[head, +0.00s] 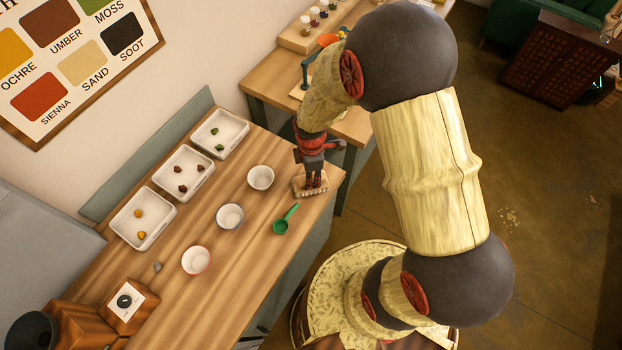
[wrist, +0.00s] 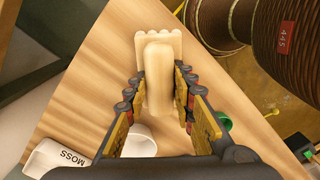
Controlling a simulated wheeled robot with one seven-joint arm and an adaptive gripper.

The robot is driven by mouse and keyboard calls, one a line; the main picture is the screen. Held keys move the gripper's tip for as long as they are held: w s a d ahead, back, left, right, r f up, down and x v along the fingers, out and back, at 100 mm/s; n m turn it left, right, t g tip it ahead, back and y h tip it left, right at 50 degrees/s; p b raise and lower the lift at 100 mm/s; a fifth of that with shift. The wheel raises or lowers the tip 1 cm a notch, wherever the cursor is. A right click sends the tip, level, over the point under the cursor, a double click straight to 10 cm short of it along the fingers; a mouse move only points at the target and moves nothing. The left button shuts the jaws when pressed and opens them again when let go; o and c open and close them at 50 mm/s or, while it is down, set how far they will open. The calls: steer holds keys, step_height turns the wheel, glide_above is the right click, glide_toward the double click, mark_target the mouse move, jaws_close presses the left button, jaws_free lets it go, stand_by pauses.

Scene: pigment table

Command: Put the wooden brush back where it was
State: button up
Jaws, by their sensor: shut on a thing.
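The wooden brush (head: 300,188) is at the table's right end, near the corner, with my gripper (head: 314,180) pointing down over it. In the wrist view the pale brush (wrist: 158,55), with a scalloped far edge, lies between the fingers of my gripper (wrist: 159,88). The fingers are closed on its raised grip. It is low at the table top; whether it touches the wood I cannot tell.
The wooden table (head: 183,285) also holds a green scoop (head: 285,220), several white bowls (head: 230,216) and three labelled trays (head: 143,218) with coloured lumps along the wall. A wooden grinder-like box (head: 125,305) stands at the near left. Another bench (head: 270,80) is behind.

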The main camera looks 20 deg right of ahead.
steer(key=shift+f, duration=0.8)
steer(key=shift+f, duration=0.1)
steer(key=shift+f, duration=0.15)
steer(key=o, duration=1.1)
